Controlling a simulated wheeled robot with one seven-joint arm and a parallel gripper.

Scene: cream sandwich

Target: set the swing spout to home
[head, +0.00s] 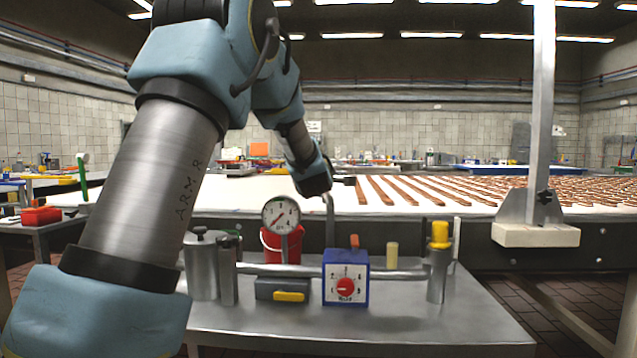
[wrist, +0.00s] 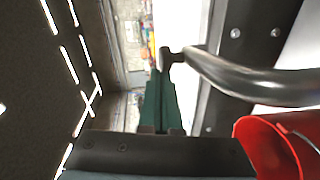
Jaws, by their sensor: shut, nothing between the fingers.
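In the wrist view the spout (wrist: 250,82) curves in from the right and ends in a short blunt nozzle near the top middle. My gripper (wrist: 158,80) has its dark green fingers together and empty. Their tips lie right beside the nozzle; I cannot tell whether they touch. In the head view my gripper (head: 340,180) is at the top of the spout.
A red bucket (head: 271,246) stands behind the gauge, and shows in the wrist view (wrist: 262,148). A blue timer box (head: 346,292) and a yellow-topped valve (head: 439,240) stand on the bench (head: 420,325). Behind runs a white conveyor (head: 240,196) with rows of brown bars.

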